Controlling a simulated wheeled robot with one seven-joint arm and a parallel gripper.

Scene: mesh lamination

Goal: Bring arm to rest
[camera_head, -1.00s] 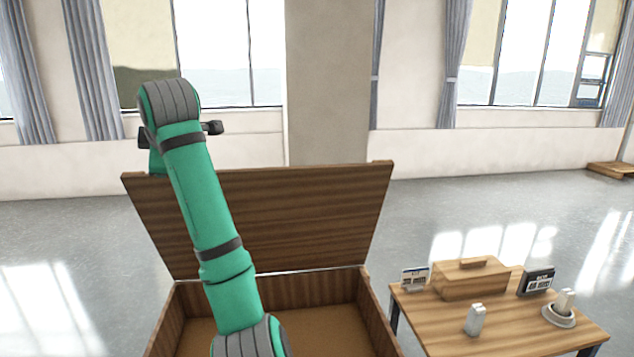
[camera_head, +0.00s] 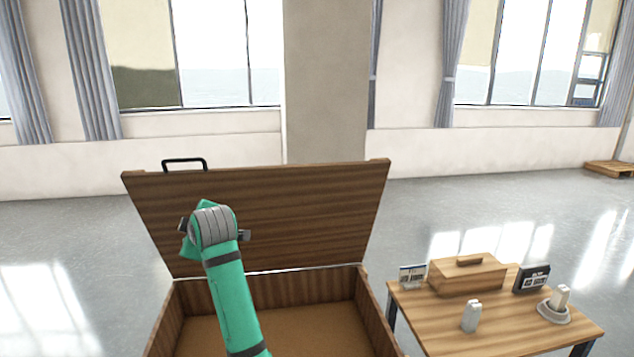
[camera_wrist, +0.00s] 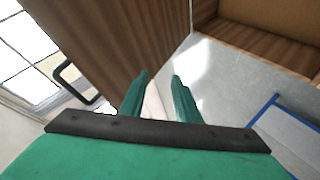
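My arm (camera_head: 232,290) is green with grey joint covers and is bent in front of the raised lid of a wooden chest. My gripper (camera_wrist: 160,86) shows in the wrist view as two green fingers with a gap between them and nothing held. In the head view its fingers are hidden behind my arm. The wooden lid (camera_head: 310,215) stands open, leaning back, with a black handle (camera_head: 185,161) on its top edge. In the wrist view the lid (camera_wrist: 115,35) and the handle (camera_wrist: 68,85) lie to the left, apart from the fingers.
The open chest (camera_head: 375,310) looks empty where visible. A table (camera_head: 430,320) at the right holds a wooden box (camera_head: 468,277), a small white bottle-like object (camera_head: 471,316), a round holder (camera_head: 556,312) and two small signs.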

